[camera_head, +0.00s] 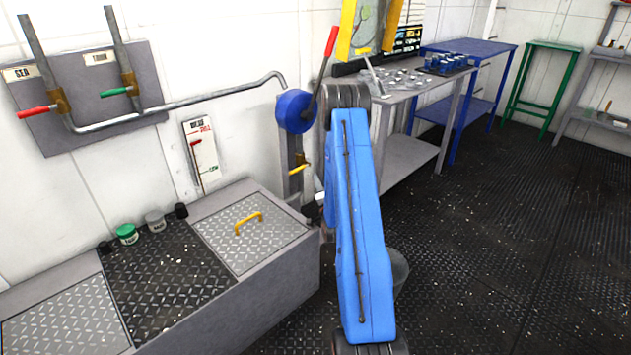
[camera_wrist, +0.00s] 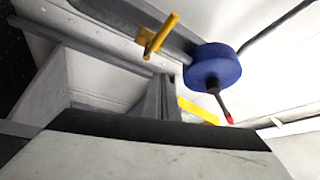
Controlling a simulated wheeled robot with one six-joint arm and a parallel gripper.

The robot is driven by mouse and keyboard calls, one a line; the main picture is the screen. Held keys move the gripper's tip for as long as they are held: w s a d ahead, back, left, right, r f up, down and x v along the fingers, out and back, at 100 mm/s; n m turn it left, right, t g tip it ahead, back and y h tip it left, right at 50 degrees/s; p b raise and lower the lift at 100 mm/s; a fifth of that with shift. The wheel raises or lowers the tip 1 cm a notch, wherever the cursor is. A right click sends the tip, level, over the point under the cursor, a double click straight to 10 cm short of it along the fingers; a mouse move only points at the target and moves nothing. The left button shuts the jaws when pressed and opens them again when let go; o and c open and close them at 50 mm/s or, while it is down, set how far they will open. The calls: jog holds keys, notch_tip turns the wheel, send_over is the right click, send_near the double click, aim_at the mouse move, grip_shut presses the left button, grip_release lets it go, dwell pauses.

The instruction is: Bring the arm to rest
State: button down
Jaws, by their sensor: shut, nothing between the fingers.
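My blue arm (camera_head: 362,225) stands raised in the middle of the head view, and its lower part runs down to the bottom edge. It hides most of my wrist and gripper there. In the wrist view my gripper (camera_wrist: 160,130) fills the bottom edge as a pale body with a black front edge. It is shut and empty. A blue round pump or valve body (camera_wrist: 213,66) with a red-tipped lever (camera_wrist: 228,117) is ahead of it, apart from it. The same blue body (camera_head: 295,111) is just left of my arm in the head view.
A yellow handle (camera_head: 298,169) sits on the post below the blue body. A grey bench with a yellow-handled hatch (camera_head: 262,238) and jars (camera_head: 127,234) is at left. A bucket (camera_head: 399,270) stands right of my arm. A grey table (camera_head: 410,150) is behind; dark floor (camera_head: 500,250) at right is clear.

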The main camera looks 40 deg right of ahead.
dwell(0.3)
jog(key=w+a+r+n+g+y, duration=0.3)
jog(key=w+a+r+n, duration=0.15)
jog(key=a+r, duration=0.55)
jog(key=s+a+r+n+g+y, duration=0.25)
jog(key=s+a+r+n, duration=0.35)
jog(key=a+r, duration=0.55)
jog(key=s+a+r+n+g+y, duration=0.1)
jog(key=s+a+r+n+g, duration=0.1)
jog(key=s+a, duration=0.55)
jog(key=s+a+r+n+g, duration=0.2)
jog(key=s+a+g, duration=0.15)
jog(key=s, duration=0.75)
jog(key=s+a+n+g+y, duration=0.1)
jog(key=s+a, duration=0.3)
jog(key=s, duration=0.7)
jog(key=s+a+n+g+y, duration=0.1)
jog(key=s+a+n+g, duration=0.1)
jog(key=s, duration=1)
jog(key=shift+a+n, duration=0.65)
jog(key=shift+a, duration=0.5)
